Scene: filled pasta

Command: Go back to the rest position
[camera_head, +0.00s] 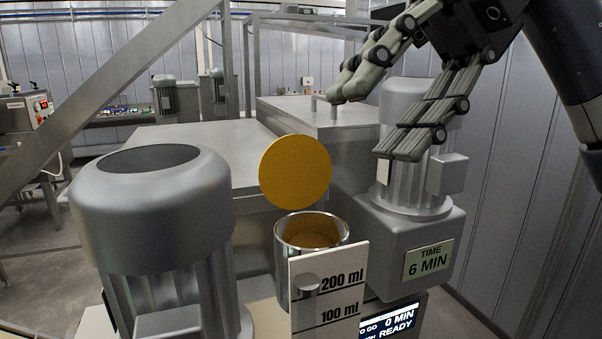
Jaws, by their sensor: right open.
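My right gripper (372,117) is at the upper right, in front of the right-hand motor housing. Its fingers are spread apart with nothing between them. They point down and to the left. A round yellow-orange disc (295,172) stands upright just above a metal cup (282,262), left of and below the gripper and apart from it. The cup has yellowish-brown contents. My left gripper is not in view.
A large grey motor (150,210) stands at the left front. Another motor housing (415,180) is at the right, above a "TIME 6 MIN" label (428,260). A white level scale (328,290) stands before the cup, near a "READY" display (392,321). A metal wall lies at right.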

